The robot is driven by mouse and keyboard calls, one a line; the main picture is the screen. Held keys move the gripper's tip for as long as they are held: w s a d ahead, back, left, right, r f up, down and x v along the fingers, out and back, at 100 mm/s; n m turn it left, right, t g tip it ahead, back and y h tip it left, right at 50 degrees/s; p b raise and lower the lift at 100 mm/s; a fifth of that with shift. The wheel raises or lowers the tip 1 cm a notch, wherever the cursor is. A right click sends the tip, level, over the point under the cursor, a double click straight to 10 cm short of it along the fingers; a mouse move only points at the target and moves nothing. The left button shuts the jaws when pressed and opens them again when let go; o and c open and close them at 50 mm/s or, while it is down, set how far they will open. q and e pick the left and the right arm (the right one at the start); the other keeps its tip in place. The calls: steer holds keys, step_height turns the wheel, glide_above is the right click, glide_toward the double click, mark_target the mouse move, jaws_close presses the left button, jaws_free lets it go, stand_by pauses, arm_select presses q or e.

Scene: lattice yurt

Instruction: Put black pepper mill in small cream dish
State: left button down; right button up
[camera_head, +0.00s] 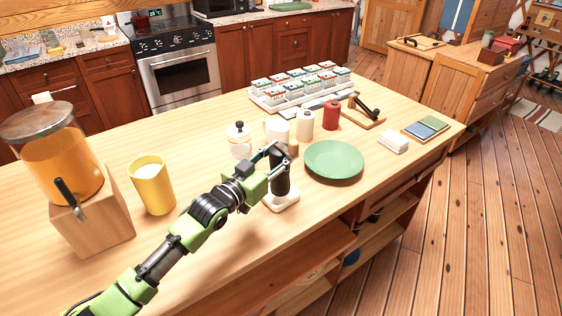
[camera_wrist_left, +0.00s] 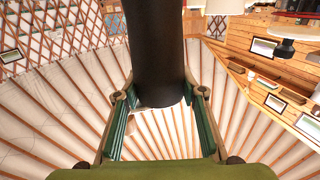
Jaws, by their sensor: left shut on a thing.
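The black pepper mill (camera_head: 280,182) is upright near the front edge of the wooden counter. My left gripper (camera_head: 269,168) is shut on it, with the fingers around its body. In the left wrist view the mill is a dark cylinder (camera_wrist_left: 157,60) between the green-edged fingers (camera_wrist_left: 160,105). The small cream dish (camera_head: 285,201) is right below the mill on the counter. The mill's lower end is over or in the dish; I cannot tell whether it touches the dish's bottom. My right gripper is not in view.
A green plate (camera_head: 334,160) is just right of the dish. A white canister with a black lid (camera_head: 239,143), a white mug (camera_head: 275,131), a cream bottle (camera_head: 305,127) and a red bottle (camera_head: 331,115) stand behind. A yellow cup (camera_head: 152,188) and a drink dispenser (camera_head: 66,165) are left.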

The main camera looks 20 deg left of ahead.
arm_select(q)
steer(key=shift+w+d+f, duration=0.1)
steer(key=shift+w+f, duration=0.1)
steer(key=shift+w, duration=0.05)
step_height(320, 180, down, 3)
steer(key=shift+f+p, duration=0.1)
steer(key=shift+p, duration=0.55)
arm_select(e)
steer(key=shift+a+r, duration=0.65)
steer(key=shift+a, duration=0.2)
arm_select(q)
steer(key=shift+f, duration=0.2)
steer(key=c, duration=1.3)
jaws_free()
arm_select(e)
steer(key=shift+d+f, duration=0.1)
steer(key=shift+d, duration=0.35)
